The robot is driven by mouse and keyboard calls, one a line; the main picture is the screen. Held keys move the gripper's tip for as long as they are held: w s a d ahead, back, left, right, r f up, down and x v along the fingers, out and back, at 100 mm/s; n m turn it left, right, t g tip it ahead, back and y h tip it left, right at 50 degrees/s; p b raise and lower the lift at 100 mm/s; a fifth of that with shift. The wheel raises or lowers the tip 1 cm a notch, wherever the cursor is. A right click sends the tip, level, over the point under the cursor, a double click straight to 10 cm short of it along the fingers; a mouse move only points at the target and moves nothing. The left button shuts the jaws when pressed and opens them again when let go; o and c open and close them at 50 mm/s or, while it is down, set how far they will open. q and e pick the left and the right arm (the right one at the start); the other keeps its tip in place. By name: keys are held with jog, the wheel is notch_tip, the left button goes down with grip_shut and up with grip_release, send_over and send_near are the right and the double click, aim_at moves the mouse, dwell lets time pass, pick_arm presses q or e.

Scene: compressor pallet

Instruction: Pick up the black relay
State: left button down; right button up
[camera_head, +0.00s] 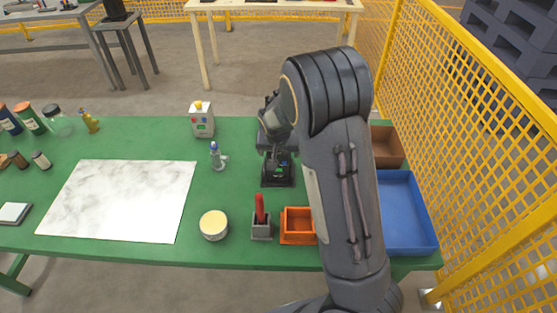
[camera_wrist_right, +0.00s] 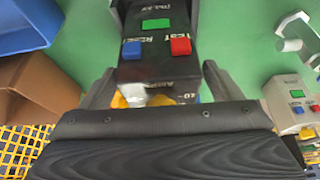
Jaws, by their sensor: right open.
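The black relay (camera_wrist_right: 157,50) has a green panel, a blue button and a red button on its face. In the right wrist view it lies between the two fingers of my right gripper (camera_wrist_right: 158,74), which is open, with a gap at the sides. I cannot tell whether a finger touches it. In the head view the relay (camera_head: 278,180) stands on the green table below my right gripper (camera_head: 277,148), which partly hides it. My left gripper is not in view.
A white relay-like box (camera_head: 202,122) and a metal fitting (camera_head: 217,158) stand to the left. An orange bin (camera_head: 297,238), a grey holder with a red-handled tool (camera_head: 261,230) and a round tin (camera_head: 213,225) are nearer. A blue tray (camera_head: 425,245) and brown bin (camera_head: 388,158) are right, beside a yellow fence.

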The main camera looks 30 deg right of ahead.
jog(key=c, duration=1.3)
jog(key=shift+a+r, duration=0.1)
